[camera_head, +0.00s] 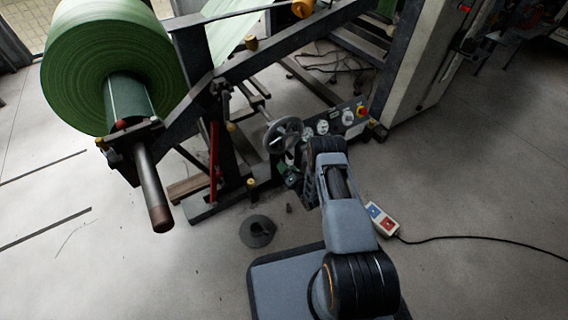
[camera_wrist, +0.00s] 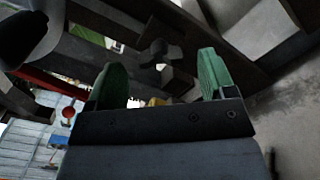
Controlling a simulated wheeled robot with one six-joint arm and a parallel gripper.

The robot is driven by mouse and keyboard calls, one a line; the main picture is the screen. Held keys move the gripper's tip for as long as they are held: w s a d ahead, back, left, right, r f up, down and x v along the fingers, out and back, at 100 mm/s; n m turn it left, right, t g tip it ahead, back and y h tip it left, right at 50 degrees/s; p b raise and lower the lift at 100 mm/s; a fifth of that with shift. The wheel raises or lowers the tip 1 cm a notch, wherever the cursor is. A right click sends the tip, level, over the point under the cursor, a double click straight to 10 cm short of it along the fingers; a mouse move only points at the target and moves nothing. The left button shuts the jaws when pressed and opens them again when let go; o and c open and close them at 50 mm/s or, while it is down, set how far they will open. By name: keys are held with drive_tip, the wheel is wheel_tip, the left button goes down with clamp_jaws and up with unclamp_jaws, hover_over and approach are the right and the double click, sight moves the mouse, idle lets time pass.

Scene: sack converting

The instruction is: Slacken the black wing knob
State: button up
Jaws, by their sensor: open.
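A dark winged shape that looks like the black wing knob (camera_wrist: 160,52) shows in the wrist view, on the machine frame beyond my fingertips. My gripper (camera_wrist: 161,72) is open, with one green finger on each side of that knob in the picture. It appears apart from the knob, and nothing is held. In the head view my gripper (camera_head: 291,178) is low beside the machine stand, mostly hidden by my arm. I cannot pick out the wing knob in the head view.
A spoked handwheel (camera_head: 283,135) and a gauge panel (camera_head: 335,122) with a red button stand close to my arm. A green roll (camera_head: 105,65) sits at upper left. A pendant (camera_head: 381,219) with a cable and a dark disc (camera_head: 257,231) lie on the floor.

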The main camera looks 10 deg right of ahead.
drive_tip(key=p+v, duration=0.3)
drive_tip(key=v, duration=0.7)
drive_tip(key=shift+s, duration=0.35)
drive_tip(key=shift+d, duration=0.1)
